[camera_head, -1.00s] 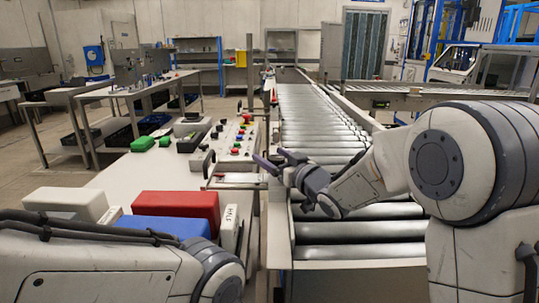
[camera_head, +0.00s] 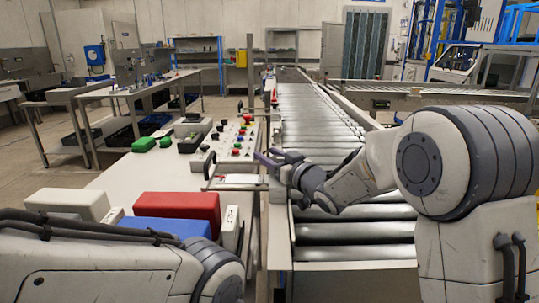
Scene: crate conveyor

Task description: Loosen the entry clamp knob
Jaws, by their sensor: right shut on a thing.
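My right gripper (camera_head: 268,159) is at the left rail of the roller conveyor (camera_head: 312,237), near its near end. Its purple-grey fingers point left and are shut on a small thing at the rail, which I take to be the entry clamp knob. The fingers hide the knob almost wholly, so I cannot tell how far it is turned. A flat metal bar with a black handle (camera_head: 209,165) reaches from the table to the rail just below the fingers. My left arm crosses the lower left, and its gripper is out of view.
Red box (camera_head: 178,206), blue box (camera_head: 165,226) and white boxes (camera_head: 68,204) stand on the near left table. A panel with coloured buttons (camera_head: 237,140) and green parts (camera_head: 144,145) lie farther back. The conveyor rollers are empty.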

